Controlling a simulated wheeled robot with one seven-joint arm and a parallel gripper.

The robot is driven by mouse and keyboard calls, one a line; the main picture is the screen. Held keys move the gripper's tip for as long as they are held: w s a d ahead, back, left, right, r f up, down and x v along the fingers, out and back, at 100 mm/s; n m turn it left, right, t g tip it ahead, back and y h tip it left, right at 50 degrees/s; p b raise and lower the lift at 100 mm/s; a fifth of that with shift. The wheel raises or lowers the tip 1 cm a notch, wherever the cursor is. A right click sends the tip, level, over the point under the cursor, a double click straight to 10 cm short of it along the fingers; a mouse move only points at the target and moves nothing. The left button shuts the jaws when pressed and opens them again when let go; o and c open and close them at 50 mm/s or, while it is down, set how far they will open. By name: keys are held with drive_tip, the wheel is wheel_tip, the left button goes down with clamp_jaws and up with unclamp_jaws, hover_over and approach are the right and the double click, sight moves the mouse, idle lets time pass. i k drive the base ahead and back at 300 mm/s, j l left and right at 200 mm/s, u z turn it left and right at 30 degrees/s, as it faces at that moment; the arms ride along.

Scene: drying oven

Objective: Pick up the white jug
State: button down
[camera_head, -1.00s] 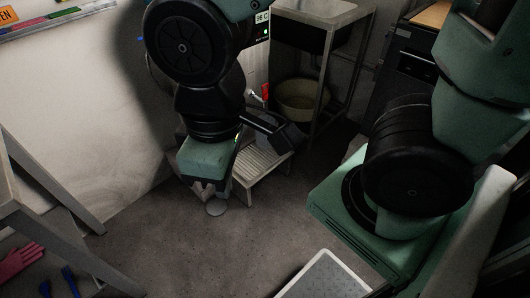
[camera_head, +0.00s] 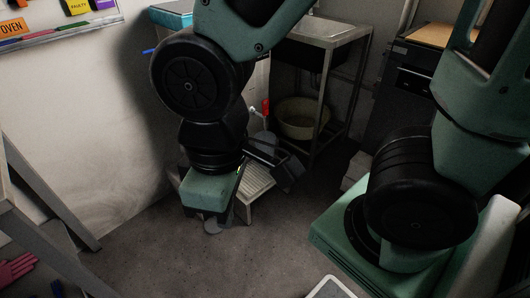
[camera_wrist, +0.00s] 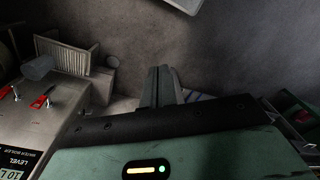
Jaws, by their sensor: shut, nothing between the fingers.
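A pale grey vessel, apparently the white jug (camera_head: 264,140), stands beneath the red tap in the head view, partly hidden behind my wrist. In the wrist view the likely jug (camera_wrist: 38,67) is at the upper left, beside the slatted step stool and near the red-handled taps. It looks grey in this dim light.
The water boiler (camera_wrist: 35,120) with red taps is at the left in the wrist view. The slatted step stool (camera_head: 256,180) stands beside my gripper. A basin (camera_head: 303,117) sits under the sink stand. Floor in front is clear.

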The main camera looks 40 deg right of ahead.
sight(267, 137)
drive_tip(key=i+l, duration=0.2)
drive_tip(key=i, duration=0.3)
drive_tip(key=i+l+z, duration=0.1)
drive_tip(key=i+l, duration=0.15)
drive_tip(key=i, duration=0.25)
drive_tip(key=i+z, duration=0.1)
drive_tip(key=z, duration=1.35)
